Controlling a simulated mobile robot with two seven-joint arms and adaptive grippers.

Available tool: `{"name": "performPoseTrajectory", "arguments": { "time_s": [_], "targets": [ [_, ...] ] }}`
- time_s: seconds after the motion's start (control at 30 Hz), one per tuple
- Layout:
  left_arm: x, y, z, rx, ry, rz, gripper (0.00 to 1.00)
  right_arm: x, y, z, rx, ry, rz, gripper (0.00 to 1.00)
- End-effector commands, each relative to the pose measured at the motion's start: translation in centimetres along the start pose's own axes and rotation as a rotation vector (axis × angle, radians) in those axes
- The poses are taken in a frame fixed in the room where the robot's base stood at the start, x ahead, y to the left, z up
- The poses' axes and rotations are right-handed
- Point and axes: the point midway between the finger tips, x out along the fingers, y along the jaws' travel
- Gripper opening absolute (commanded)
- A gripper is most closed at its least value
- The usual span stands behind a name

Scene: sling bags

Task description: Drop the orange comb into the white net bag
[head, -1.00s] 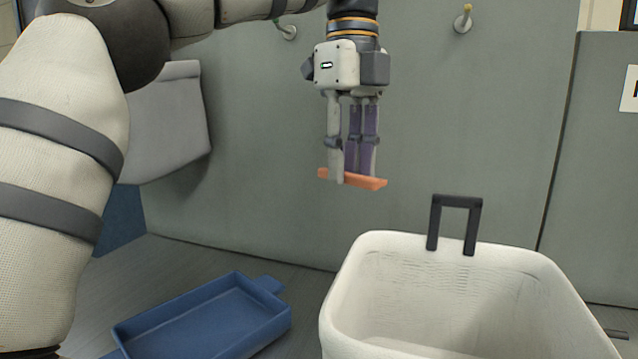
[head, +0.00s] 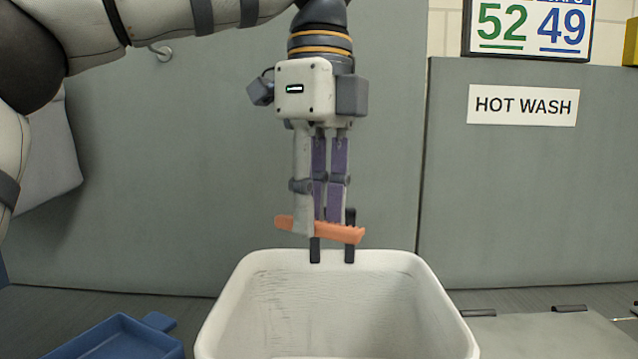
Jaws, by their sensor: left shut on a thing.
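The orange comb (head: 345,233) is held level in my left gripper (head: 319,224), whose fingers point straight down and are shut on it. The comb's teeth face up at its right end. The comb is above the far rim of a white bin-like bag (head: 226,309) with an open top. My right gripper is not in view.
A blue tray (head: 118,340) lies at the lower left. A grey wall panel (head: 150,180) stands behind the bag. A HOT WASH sign (head: 523,105) hangs on the right panel. A flat grey item (head: 545,335) lies at the lower right.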

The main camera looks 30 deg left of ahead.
Motion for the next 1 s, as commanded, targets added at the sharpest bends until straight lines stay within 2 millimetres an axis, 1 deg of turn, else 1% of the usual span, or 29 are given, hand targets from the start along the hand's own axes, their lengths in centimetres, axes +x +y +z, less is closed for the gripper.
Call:
{"name": "performPoseTrajectory", "arguments": {
  "time_s": [0.17,0.2,0.27,0.3,0.67,0.77,0.87,0.9,0.97,1.0],
  "targets": [
    [-0.3,0.2,0.0,0.000,0.001,-0.007,0.12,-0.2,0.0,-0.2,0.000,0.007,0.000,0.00],
    [-0.4,0.2,0.0,0.000,0.001,-0.008,0.34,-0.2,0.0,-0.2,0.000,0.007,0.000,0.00],
    [-0.4,0.2,0.0,0.000,0.001,-0.007,0.47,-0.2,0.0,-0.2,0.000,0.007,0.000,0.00],
    [-0.4,0.2,0.0,0.000,0.001,-0.007,0.50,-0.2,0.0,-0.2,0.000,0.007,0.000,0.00],
    [-0.4,0.2,0.0,0.001,0.001,-0.007,0.50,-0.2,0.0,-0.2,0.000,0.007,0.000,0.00],
    [-0.8,0.3,0.0,0.000,0.001,-0.010,0.50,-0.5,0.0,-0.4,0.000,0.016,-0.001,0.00],
    [-2.5,0.7,0.1,-0.003,0.000,-0.022,0.50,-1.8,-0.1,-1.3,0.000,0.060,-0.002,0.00],
    [-3.5,0.9,0.0,-0.002,0.001,-0.028,0.50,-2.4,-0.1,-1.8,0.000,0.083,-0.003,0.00],
    [-4.7,0.7,0.0,-0.002,0.001,-0.023,0.50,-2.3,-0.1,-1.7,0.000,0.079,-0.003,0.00],
    [-5.5,0.6,0.0,-0.003,0.001,-0.020,0.50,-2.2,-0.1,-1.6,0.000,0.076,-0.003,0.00]
  ]
}}
